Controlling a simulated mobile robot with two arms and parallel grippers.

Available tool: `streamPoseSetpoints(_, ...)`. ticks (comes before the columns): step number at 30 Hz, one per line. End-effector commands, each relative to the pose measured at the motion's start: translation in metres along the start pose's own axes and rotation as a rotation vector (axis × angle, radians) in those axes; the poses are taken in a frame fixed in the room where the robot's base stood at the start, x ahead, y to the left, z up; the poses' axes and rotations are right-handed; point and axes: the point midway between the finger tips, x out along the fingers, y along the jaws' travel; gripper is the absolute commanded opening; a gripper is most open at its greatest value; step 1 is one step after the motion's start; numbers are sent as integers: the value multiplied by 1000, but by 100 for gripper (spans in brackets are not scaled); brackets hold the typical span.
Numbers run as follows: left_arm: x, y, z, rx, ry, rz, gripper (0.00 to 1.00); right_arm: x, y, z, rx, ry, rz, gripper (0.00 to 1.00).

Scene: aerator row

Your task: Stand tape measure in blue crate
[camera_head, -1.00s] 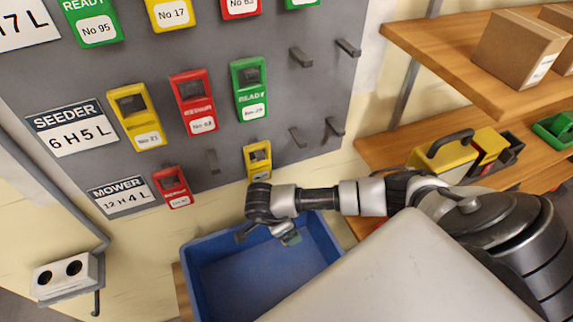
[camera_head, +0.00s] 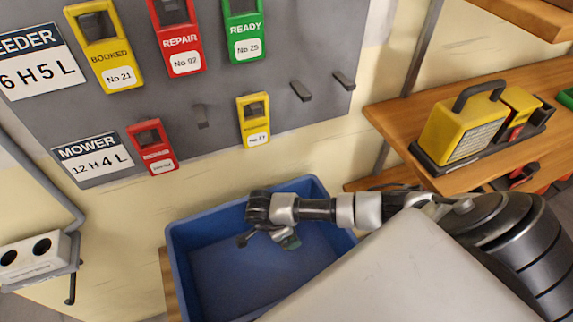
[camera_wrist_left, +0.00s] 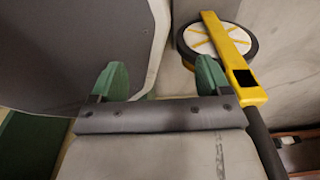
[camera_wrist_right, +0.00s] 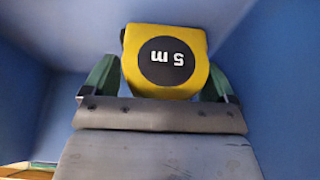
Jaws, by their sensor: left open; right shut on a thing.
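The tape measure (camera_wrist_right: 168,60) is yellow with a dark round "5 m" label that reads upside down in the right wrist view. My right gripper (camera_wrist_right: 160,82) is shut on it, with a green finger on each side. Blue walls of the crate (camera_wrist_right: 272,70) surround it in that view. In the head view my right gripper (camera_head: 284,240) is over the open blue crate (camera_head: 180,262), and the tape measure is hidden there. Whether it touches the crate floor I cannot tell. My left gripper (camera_wrist_left: 160,82) is open and empty, outside the head view.
A grey board (camera_head: 290,50) with hooks and coloured tags hangs behind the crate. Wooden shelves (camera_head: 400,115) on the right hold a yellow case (camera_head: 465,125). A white socket box (camera_head: 35,255) is at left. A yellow-spoked wheel (camera_wrist_left: 215,40) is near my left gripper.

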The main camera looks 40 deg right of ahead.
Motion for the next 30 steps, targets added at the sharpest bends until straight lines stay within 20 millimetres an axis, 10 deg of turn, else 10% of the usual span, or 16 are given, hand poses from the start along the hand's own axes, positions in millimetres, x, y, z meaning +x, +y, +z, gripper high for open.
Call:
streamPoseSetpoints(10,3,0,0,0,0,0,77,3,-1,1,0,0,-2,54)
streamPoseSetpoints(11,2,0,0,0,0,0,77,2,-1,1,0,0,-1,90)
streamPoseSetpoints(13,2,0,0,0,0,0,77,2,0,1,0,0,-1,100)
streamPoseSetpoints(23,-1,0,0,0,0,1,77,-5,-1,0,0,-1,-2,100)
streamPoseSetpoints(30,-4,0,0,0,0,1,77,-50,-2,-1,-1,-2,-7,100)
